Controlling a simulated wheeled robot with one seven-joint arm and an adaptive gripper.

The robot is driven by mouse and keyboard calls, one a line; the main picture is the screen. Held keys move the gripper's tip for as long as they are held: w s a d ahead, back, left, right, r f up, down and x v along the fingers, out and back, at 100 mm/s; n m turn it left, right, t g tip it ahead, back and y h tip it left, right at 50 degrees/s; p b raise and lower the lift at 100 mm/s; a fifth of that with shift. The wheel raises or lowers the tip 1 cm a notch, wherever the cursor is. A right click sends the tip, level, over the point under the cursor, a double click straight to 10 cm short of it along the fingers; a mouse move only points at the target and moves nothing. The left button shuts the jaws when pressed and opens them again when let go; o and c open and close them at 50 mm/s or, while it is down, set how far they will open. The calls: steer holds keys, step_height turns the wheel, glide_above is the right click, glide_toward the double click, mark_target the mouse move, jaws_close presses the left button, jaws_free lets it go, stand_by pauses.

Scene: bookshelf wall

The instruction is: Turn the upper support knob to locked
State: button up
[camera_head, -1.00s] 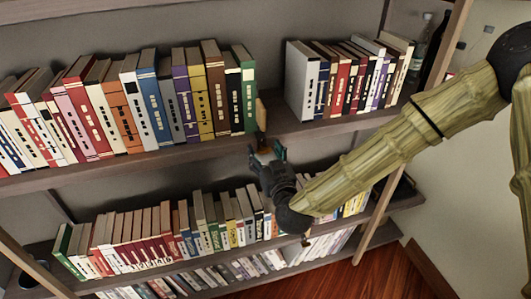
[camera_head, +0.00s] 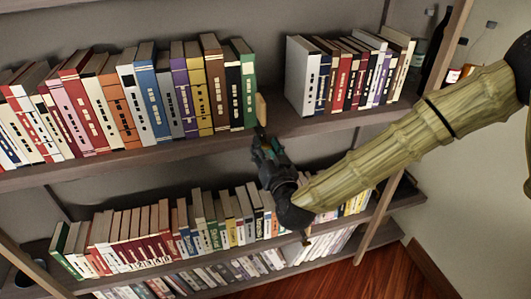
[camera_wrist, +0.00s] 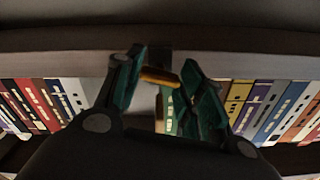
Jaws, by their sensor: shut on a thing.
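The upper support is a pale wooden block (camera_head: 261,109) at the right end of the upper-left book row, beside a green book. Its knob (camera_wrist: 158,76) shows in the wrist view as a small yellow-brown bar between my fingertips. My gripper (camera_head: 266,148) is at the front edge of the upper shelf, just below the block, and is shut on the knob. In the wrist view my gripper (camera_wrist: 163,80) has a dark green finger on each side of the bar. In the head view the gripper hides the knob, and I cannot read its setting.
The upper shelf (camera_head: 190,143) holds the left book row (camera_head: 150,95) and a separate right group (camera_head: 345,75), with a bare gap between. A lower shelf of books (camera_head: 160,235) runs below my gripper. Bottles (camera_head: 435,55) stand at the upper right.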

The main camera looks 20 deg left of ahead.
steer(key=m+b, duration=0.2)
steer(key=m, duration=0.2)
steer(key=shift+f+m+b, duration=0.15)
steer(key=shift+m+b, duration=0.15)
steer(key=shift+b, duration=0.05)
steer(key=shift+m+b, duration=0.75)
steer(key=shift+m, duration=0.65)
steer(key=o, duration=1)
steer(key=v, duration=1.2)
